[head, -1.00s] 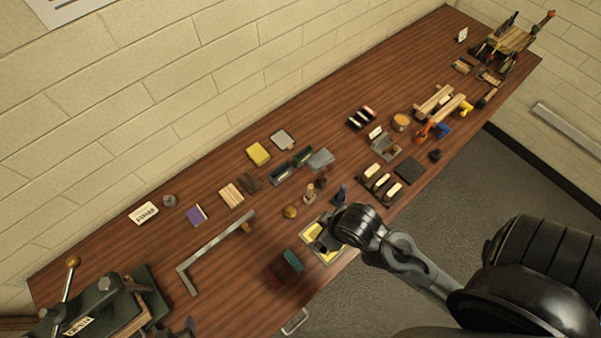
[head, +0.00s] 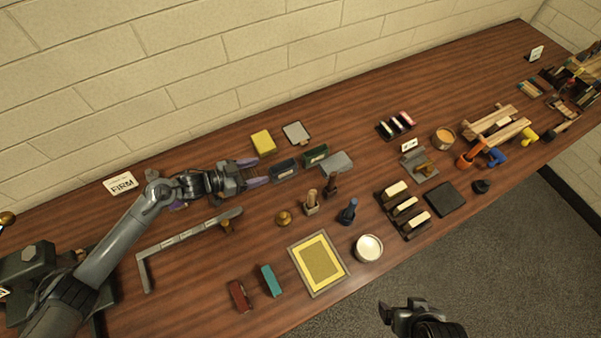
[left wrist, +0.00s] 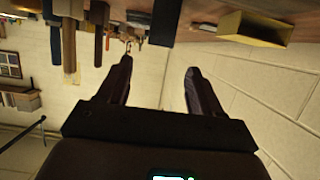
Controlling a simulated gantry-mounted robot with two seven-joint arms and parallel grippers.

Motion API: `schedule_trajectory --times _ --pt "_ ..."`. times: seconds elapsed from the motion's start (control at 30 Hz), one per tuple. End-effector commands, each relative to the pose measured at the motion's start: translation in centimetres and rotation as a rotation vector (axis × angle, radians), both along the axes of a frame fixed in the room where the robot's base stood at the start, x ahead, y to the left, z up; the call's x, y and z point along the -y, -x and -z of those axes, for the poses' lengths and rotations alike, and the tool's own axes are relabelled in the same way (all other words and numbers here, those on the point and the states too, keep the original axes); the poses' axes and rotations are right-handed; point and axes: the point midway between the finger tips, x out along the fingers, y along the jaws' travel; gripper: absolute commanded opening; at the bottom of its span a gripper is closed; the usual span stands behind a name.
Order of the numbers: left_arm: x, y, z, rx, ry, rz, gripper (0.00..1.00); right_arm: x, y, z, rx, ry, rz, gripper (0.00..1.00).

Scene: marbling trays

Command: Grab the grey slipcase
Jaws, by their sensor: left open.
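The grey slipcase looks like the slim dark slate-grey box (head: 284,169) standing beside a similar green one near the middle of the table. My left gripper (head: 253,172) is open and empty, just left of this box, its fingers pointing at it with a small gap. In the left wrist view the open fingers (left wrist: 158,66) have nothing between them. A dark box (left wrist: 165,20) shows beyond them at the top edge, partly cut off. My right gripper (head: 395,310) is off the table's front edge; whether it is open I cannot tell.
The green box (head: 315,155) and a lighter grey block (head: 336,163) stand close on the right. Wooden-handled tools (head: 311,203) stand in front. An L-shaped metal bar (head: 185,236) lies below my left arm.

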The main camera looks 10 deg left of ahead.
Motion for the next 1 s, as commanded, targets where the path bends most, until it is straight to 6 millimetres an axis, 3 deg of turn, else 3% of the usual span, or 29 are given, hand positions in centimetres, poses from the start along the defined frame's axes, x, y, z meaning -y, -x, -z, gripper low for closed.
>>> schedule_trajectory --times 0.2,1.0 --pt "2.3 -1.9 1.0 0.001 0.004 0.002 0.66 0.0 0.0 0.1 0.002 -0.002 0.002 0.94" --pt "7.0 -5.8 3.7 0.0 0.001 0.002 0.66 0.0 0.0 0.4 0.002 -0.001 0.002 0.94"
